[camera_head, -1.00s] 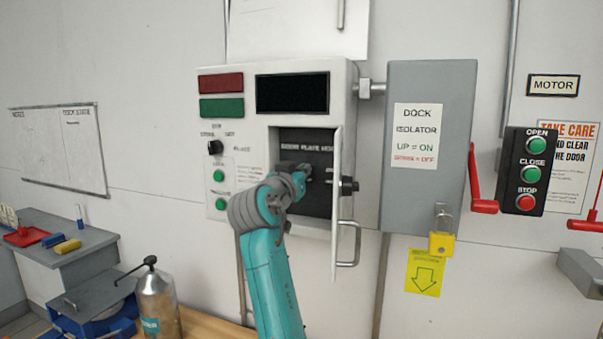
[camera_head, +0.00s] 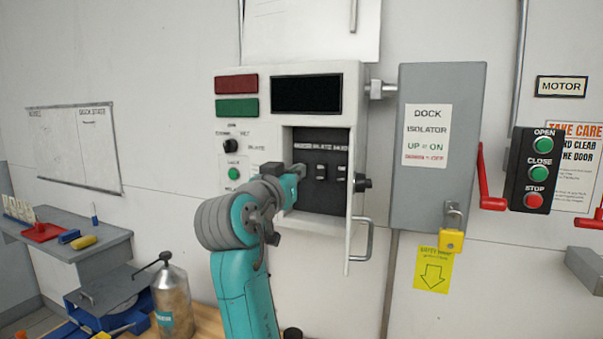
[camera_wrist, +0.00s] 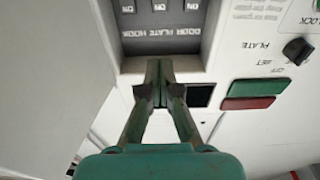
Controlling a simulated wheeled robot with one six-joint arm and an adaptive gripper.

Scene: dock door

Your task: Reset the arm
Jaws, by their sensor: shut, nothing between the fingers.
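My teal arm reaches up to the white control panel (camera_head: 238,110) on the wall. In the wrist view my gripper (camera_wrist: 158,72) is shut and empty, its fingertips together at the edge of the panel's open recess (camera_wrist: 160,45). In the head view the gripper (camera_head: 298,172) is at the recess's left side, partly hidden behind my wrist. The dark recess holds several small switches (camera_head: 322,172), marked ON in the wrist view. The recess's narrow door (camera_head: 351,240) stands open, seen edge-on. I cannot tell whether the fingertips touch anything.
The grey dock isolator box (camera_head: 435,190) with a yellow padlock (camera_head: 451,240) hangs right of the panel. The open/close/stop box (camera_head: 531,190) and red levers (camera_head: 487,185) are farther right. A metal canister (camera_head: 172,300) and a grey bench (camera_head: 90,238) stand lower left.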

